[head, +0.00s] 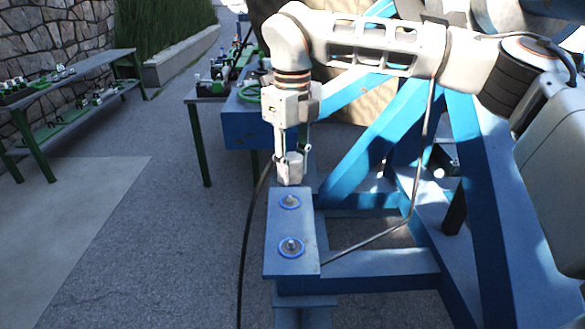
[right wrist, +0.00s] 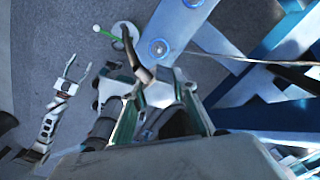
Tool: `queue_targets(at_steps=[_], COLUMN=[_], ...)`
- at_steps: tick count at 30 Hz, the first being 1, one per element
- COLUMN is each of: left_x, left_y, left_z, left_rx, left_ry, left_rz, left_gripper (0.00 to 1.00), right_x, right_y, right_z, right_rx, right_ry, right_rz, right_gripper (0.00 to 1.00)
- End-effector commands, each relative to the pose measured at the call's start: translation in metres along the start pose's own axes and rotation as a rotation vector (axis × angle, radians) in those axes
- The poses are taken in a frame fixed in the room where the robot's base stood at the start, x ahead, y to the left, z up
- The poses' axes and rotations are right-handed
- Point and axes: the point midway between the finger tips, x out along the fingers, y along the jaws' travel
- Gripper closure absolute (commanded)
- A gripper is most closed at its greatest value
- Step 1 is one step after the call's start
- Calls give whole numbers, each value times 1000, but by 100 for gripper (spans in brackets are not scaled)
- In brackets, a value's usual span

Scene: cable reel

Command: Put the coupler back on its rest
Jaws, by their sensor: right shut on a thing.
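My right gripper (head: 290,172) is shut on the grey coupler (head: 290,167), just beyond the far end of the blue plate in the head view. In the right wrist view the coupler (right wrist: 160,90) sits between the two fingers, and a dark cable (right wrist: 131,48) leads from it. The blue plate (head: 278,222) carries two round fittings, a far one (head: 289,201) and a near one (head: 291,246). I cannot tell which part is the coupler's rest. My left gripper (right wrist: 75,70) appears open and empty at the left of the right wrist view; it is outside the head view.
The blue frame (head: 390,130) fills the right side, with beams under my right arm. The black cable (head: 243,250) hangs left of the plate. A green-legged bench (head: 45,85) with small parts stands far left. The paved floor (head: 140,240) at left is clear.

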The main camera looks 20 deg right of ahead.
Motion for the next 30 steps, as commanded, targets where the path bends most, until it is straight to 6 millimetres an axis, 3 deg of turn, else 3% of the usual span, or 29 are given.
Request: queue_targets(at_steps=[16, 24, 30], left_x=[-16, -17, -16], left_y=[-4, -6, -11], left_z=[-26, -28, -14], left_rx=[0, 3, 1], left_ry=[4, 5, -21], left_rz=[-1, -4, -14], left_gripper=[53, 53, 53], right_x=[-31, -33, -15], right_y=[0, 0, -8], right_z=[0, 0, -10], right_rx=[0, 0, -267], right_ry=[-1, 0, 2], right_rz=[0, 0, 1], right_gripper=[100, 100, 100])
